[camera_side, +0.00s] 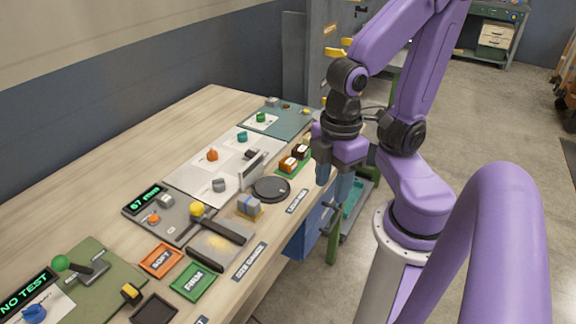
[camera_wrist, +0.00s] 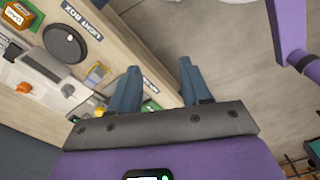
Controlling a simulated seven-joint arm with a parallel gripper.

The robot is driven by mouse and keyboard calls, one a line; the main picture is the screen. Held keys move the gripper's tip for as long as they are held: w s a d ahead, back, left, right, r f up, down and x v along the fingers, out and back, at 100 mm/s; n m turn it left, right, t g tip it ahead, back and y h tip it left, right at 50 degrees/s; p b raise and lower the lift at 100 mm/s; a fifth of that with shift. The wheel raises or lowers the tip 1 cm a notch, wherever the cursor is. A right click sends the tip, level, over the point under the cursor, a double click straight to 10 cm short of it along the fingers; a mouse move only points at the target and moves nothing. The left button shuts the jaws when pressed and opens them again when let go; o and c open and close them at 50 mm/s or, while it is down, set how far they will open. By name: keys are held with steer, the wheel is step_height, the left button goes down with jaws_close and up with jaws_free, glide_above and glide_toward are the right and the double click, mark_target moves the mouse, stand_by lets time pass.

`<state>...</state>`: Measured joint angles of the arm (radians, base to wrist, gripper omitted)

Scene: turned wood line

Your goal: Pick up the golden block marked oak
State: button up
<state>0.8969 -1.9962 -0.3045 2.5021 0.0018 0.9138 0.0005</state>
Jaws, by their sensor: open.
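A green tray (camera_side: 281,174) at the right side of the bench holds small blocks in a row. The nearest is a golden-orange block (camera_side: 287,163) with a pale label; its lettering is too small to read. Behind it are a dark brown block (camera_side: 299,151) and a pale block (camera_side: 307,140). In the wrist view an orange-brown labelled block (camera_wrist: 15,14) shows at the top left corner, partly cut off. My gripper (camera_side: 334,184) is open and empty, pointing down beyond the bench's right edge, right of the tray. Its two fingers stand apart in the wrist view (camera_wrist: 159,70).
A dark round disc (camera_side: 271,189) lies in front of the tray, with a grey-and-yellow piece (camera_side: 249,206) nearer. An upright plate (camera_side: 252,171) stands left of the disc. Gauges, knobs and SOFT and FIRM trays fill the nearer bench. Bare wood lies along the back.

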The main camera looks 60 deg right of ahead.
stand_by(0.3)
steer(key=w+f+m+g+y, duration=0.25)
steer(key=w+m+y, duration=0.35)
steer(key=m, duration=0.5)
steer(key=w+f+m+g+y, duration=0.1)
steer(key=w+f+m+y, duration=0.25)
steer(key=w+m, duration=0.6)
steer(key=m+t+h, duration=0.3)
steer(key=m+t, duration=1.2)
steer(key=m, duration=0.5)
glide_above(294, 165)
steer(key=a, duration=0.7)
steer(key=f, duration=0.5)
steer(key=shift+s+f, duration=0.25)
steer(key=s+d+f+m+h, duration=0.1)
steer(key=s+d+m+h, duration=0.1)
steer(key=m, duration=0.1)
steer(key=s+d+f+m+t+h, duration=0.1)
steer(key=s+d+m+h, duration=0.1)
steer(key=m+h, duration=0.1)
steer(key=s+d+f+m+h, duration=0.2)
steer(key=m+h, duration=0.1)
steer(key=shift+s+d+t, duration=0.3)
steer(key=shift+d+t, duration=0.05)
steer(key=shift+x, duration=3.7)
steer(key=c, duration=0.8)
